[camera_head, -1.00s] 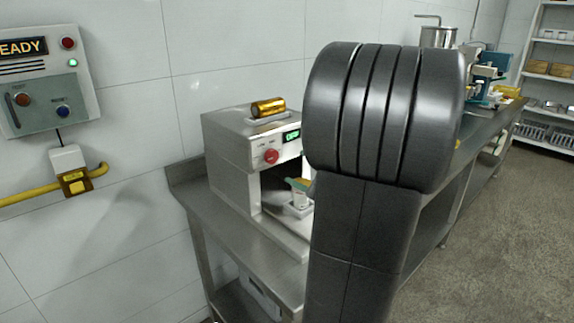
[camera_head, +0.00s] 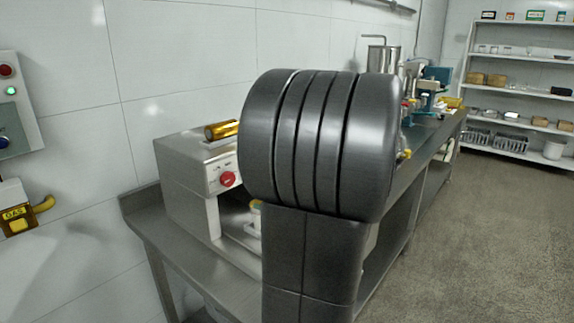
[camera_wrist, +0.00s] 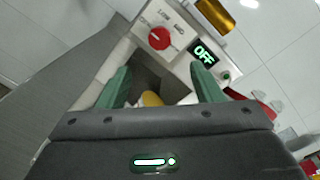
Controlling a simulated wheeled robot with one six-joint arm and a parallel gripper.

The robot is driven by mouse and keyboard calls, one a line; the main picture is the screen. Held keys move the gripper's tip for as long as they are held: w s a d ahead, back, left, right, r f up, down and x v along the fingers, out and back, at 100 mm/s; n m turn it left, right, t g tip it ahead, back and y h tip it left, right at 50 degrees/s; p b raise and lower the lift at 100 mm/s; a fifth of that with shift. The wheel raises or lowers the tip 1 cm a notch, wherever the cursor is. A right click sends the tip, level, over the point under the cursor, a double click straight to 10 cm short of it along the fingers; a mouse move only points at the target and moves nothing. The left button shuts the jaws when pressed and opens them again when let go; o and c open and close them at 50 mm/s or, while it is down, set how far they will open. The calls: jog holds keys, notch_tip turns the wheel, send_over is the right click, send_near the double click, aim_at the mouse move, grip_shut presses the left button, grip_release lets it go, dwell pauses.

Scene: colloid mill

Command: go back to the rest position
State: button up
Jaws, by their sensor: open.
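My gripper (camera_wrist: 160,88) shows in the wrist view with its two green fingers spread apart and open. Between and beyond the fingers is a grey-white bench machine with a red knob (camera_wrist: 159,38) and a display reading OFF (camera_wrist: 204,52). A small yellow thing (camera_wrist: 152,99) shows low between the fingers, partly hidden by the gripper body; I cannot tell whether it touches them. In the head view my own dark arm hides the gripper and part of the machine (camera_head: 188,165).
A steel bench (camera_head: 158,222) carries the machine and runs back along the tiled wall. A gold cylinder (camera_head: 221,130) lies on top of the machine. A yellow gas fitting (camera_head: 18,222) is on the left wall. Shelves (camera_head: 520,90) stand at the back right. The floor at right (camera_head: 480,250) is clear.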

aim_at(230, 180)
jog(key=p+x, duration=0.1)
jog(key=x, duration=1.1)
jog(key=shift+w+a, duration=0.25)
